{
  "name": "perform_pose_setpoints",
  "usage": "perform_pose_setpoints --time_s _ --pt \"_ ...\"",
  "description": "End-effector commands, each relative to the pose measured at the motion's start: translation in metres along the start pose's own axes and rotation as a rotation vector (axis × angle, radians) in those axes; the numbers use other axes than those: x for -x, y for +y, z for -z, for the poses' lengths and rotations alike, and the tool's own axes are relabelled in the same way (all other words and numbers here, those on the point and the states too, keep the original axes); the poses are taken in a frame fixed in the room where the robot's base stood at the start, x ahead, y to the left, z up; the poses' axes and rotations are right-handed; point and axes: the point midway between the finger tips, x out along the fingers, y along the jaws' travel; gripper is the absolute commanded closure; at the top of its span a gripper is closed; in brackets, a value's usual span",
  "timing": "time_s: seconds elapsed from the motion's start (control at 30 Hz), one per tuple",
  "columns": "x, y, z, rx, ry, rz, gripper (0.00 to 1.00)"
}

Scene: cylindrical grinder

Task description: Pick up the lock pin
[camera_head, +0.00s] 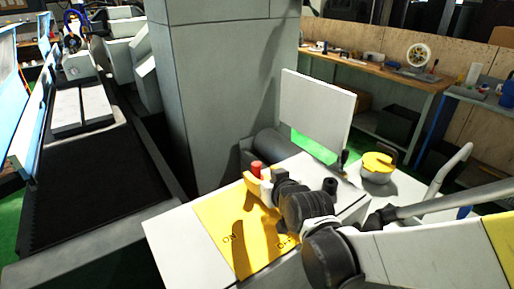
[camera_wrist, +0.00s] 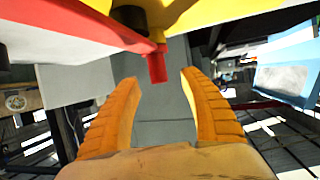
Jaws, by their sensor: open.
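The lock pin seems to be the small red cylinder (camera_head: 256,168) above the yellow panel, beside my gripper's fingertips in the head view. In the wrist view the red cylinder (camera_wrist: 157,66) shows between the fingertips, with clear gaps on both sides. My gripper (camera_wrist: 160,77) has two orange ribbed fingers spread apart, with nothing held. In the head view my gripper (camera_head: 261,180) is low over the yellow panel (camera_head: 228,222), partly hidden by my dark wrist joints. The pin's lower end is hidden in the head view.
A dark knob (camera_head: 330,185) and a yellow round part (camera_head: 377,164) stand on the white machine top to the right. A white upright panel (camera_head: 316,108) and a grey column (camera_head: 222,90) rise behind. A workbench (camera_head: 385,73) lines the far wall.

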Motion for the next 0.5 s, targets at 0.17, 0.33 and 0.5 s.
perform_pose_setpoints --time_s 0.17,0.33,0.5 --pt "-0.012 0.001 0.001 0.0 -0.001 0.0 0.49" --pt "-0.039 0.003 0.003 0.0 -0.001 0.0 0.49" --pt "-0.056 0.003 0.004 -0.001 -0.001 0.0 0.49"
